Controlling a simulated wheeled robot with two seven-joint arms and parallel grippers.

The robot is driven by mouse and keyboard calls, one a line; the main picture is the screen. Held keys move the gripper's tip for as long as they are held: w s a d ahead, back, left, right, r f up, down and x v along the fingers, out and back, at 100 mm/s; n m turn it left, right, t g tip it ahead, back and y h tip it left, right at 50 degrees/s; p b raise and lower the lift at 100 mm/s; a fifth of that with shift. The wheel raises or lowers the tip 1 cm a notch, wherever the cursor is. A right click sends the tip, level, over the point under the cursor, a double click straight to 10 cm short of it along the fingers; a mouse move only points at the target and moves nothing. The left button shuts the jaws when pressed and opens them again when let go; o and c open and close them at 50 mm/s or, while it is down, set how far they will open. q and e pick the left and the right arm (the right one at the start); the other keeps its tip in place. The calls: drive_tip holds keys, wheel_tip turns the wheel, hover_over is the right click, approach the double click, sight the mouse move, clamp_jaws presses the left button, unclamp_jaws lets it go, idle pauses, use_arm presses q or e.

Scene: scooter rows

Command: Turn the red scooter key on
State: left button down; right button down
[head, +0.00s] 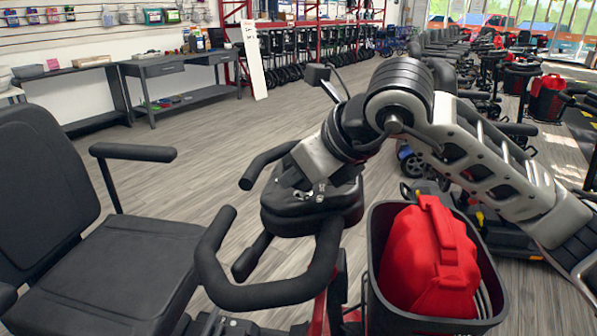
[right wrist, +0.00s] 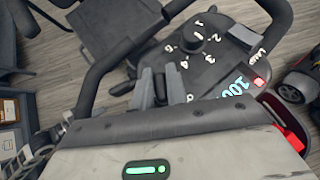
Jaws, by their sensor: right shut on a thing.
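The red scooter shows at the lower middle of the head view, with its dark tiller console (head: 300,212) under my right gripper (head: 318,190). In the right wrist view, my right gripper (right wrist: 160,95) points down at the console (right wrist: 215,72) and is shut on the small dark key (right wrist: 160,84) between its fingers. Most of the key is hidden by the fingers. A display (right wrist: 232,88) beside it glows with cyan digits, and a small red light (right wrist: 259,82) is lit. My left gripper is in neither view.
The looped handlebar (head: 270,292) surrounds the console. A basket (head: 378,305) with a red bag (head: 425,260) stands at the right, close under my right arm. The scooter's black seat (head: 120,265) is at the left. Open floor (head: 215,150) lies beyond.

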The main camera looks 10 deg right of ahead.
drive_tip(key=c, duration=1.4)
unclamp_jaws()
drive_tip(key=shift+r, duration=0.1)
